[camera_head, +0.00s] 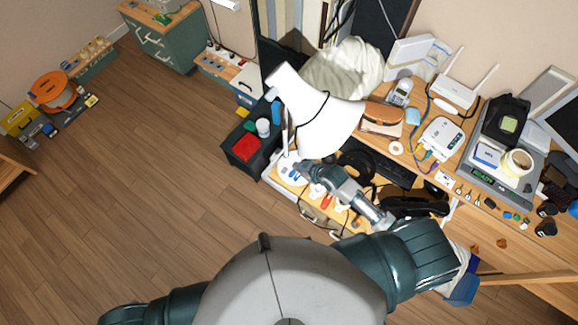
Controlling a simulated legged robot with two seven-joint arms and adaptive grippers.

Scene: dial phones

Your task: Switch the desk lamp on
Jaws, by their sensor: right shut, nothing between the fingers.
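The desk lamp is white, with a large cone-shaped shade (325,125) at the left end of the desk. A thin black cord crosses the shade. The shade hides whatever lies right below it, and I cannot make out a switch. My right gripper (299,168) is shut and empty, just below the shade's lower left edge in the picture, over the desk's left end. I cannot tell whether it touches anything. Its arm reaches in from the lower right. My left gripper is out of view; only part of my left arm shows at the bottom left.
Small white, blue and red items lie around the right gripper. A black keyboard (383,166) and a black headset lie to its right. A phone (401,92), a white router (442,138) and a scale (500,170) stand farther right.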

